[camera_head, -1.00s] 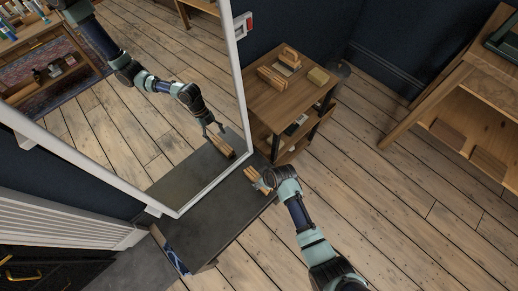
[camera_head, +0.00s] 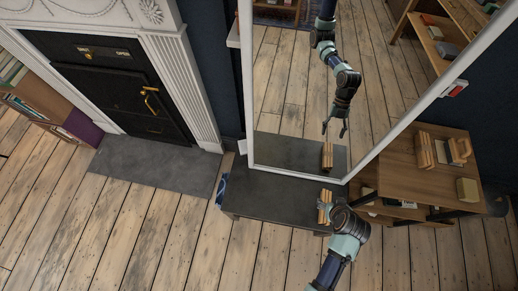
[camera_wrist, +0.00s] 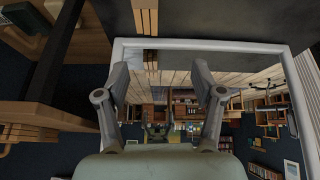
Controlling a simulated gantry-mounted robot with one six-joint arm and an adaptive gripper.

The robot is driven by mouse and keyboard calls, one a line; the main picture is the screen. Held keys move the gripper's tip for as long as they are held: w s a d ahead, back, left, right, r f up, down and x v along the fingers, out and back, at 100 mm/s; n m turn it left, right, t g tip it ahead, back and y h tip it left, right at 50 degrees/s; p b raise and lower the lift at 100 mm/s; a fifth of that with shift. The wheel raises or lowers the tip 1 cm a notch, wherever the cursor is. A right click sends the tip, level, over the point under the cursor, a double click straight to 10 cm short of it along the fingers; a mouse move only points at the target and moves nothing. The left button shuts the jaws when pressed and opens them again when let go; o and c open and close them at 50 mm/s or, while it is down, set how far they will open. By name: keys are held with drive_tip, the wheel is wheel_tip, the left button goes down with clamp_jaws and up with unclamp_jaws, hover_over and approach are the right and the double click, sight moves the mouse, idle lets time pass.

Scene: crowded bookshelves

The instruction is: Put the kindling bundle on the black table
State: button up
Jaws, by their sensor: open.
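The kindling bundle (camera_head: 325,205), a few pale wooden sticks, rests on the right end of the low black table (camera_head: 265,198), against the mirror side. In the wrist view the bundle (camera_wrist: 146,16) is at the top edge on the dark tabletop (camera_wrist: 205,18). My gripper (camera_wrist: 160,78) is open and empty, its fingers spread apart and clear of the bundle. In the head view my wrist covers the fingers and part of the bundle. The mirror reflection shows the open fingers above and apart from the bundle.
A large white-framed mirror (camera_head: 244,85) stands behind the black table. A wooden side table (camera_head: 405,180) with wooden blocks and a shelf stands close on the right. A fireplace (camera_head: 118,95) with a grey hearth slab (camera_head: 155,165) is at left. The front floor is open.

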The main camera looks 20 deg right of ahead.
drive_tip(key=w+a+r+n+t, duration=0.3)
drive_tip(key=w+a+r, duration=0.5)
drive_tip(key=w+r, duration=0.5)
drive_tip(key=w+a+r+n+t+y, duration=0.1)
drive_tip(key=a+r+t, duration=0.4)
drive_tip(key=a+r, duration=1.7)
drive_tip(key=shift+w+a+n+y, duration=0.4)
drive_tip(key=shift+n+y, duration=0.3)
drive_tip(key=shift+y, duration=0.1)
